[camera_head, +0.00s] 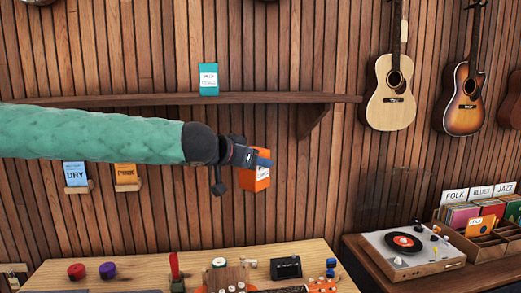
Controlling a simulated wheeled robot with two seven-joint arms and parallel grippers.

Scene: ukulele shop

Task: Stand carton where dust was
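An orange carton (257,180) with a white label is at the end of my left arm, in front of the slatted wall and below the wall shelf (130,100). My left gripper (256,159) appears closed around the carton's upper part, and a finger hides some of it. The carton is roughly upright, slightly tilted, and clear of any surface. A teal carton (208,80) with a white label stands on the shelf near its middle. I cannot make out any dust on the shelf. My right gripper is not in view.
Blue (76,174) and orange (126,175) packets sit on small wall ledges. A workbench (130,270) below holds small items. A turntable (409,247) and record crate (482,245) are at right. Guitars (389,90) hang beside the shelf. The shelf is bare on both sides of the teal carton.

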